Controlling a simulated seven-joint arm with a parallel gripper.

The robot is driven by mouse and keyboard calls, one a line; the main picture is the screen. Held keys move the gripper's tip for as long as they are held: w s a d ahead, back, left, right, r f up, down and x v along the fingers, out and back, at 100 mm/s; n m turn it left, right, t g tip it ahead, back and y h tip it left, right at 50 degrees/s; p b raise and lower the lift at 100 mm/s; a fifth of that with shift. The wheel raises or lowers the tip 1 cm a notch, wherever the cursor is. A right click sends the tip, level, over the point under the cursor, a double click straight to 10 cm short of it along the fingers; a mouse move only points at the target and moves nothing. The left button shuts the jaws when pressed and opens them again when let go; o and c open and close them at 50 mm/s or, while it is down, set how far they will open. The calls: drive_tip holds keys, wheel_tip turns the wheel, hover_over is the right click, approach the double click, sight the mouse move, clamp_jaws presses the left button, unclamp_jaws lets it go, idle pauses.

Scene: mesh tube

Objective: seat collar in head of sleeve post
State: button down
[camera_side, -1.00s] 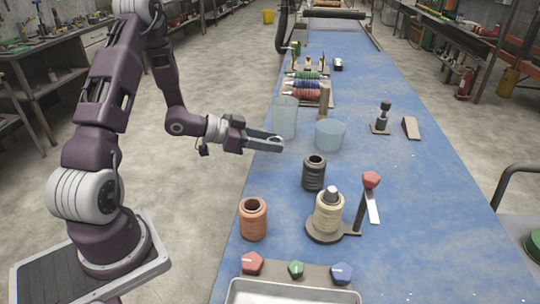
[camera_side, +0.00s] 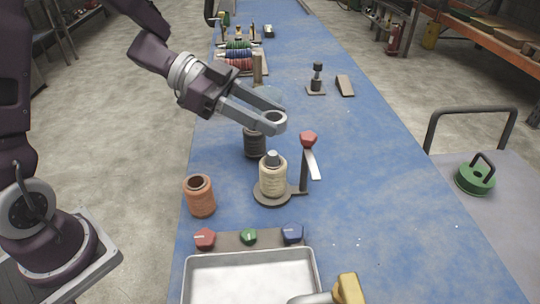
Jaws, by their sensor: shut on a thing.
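My gripper (camera_side: 270,121) is shut on a light grey ring, the collar (camera_side: 281,127), with its hole facing up. It holds the collar above the table, and in the picture above a post wrapped in cream material (camera_side: 272,179). This post, which looks like the sleeve post, stands upright on a dark round base (camera_side: 268,199) with a pale grey head (camera_side: 272,156). The collar and the head are apart. A side arm with a red knob (camera_side: 308,139) rises right of the post.
A copper-coloured spool (camera_side: 200,196) stands left of the post. The blue table's right side is mostly clear.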

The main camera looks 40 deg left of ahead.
sight(272, 153)
wheel_tip(272, 153, down, 8)
drive_tip(key=shift+f, duration=0.1)
drive_tip(key=c, duration=0.9)
unclamp_jaws()
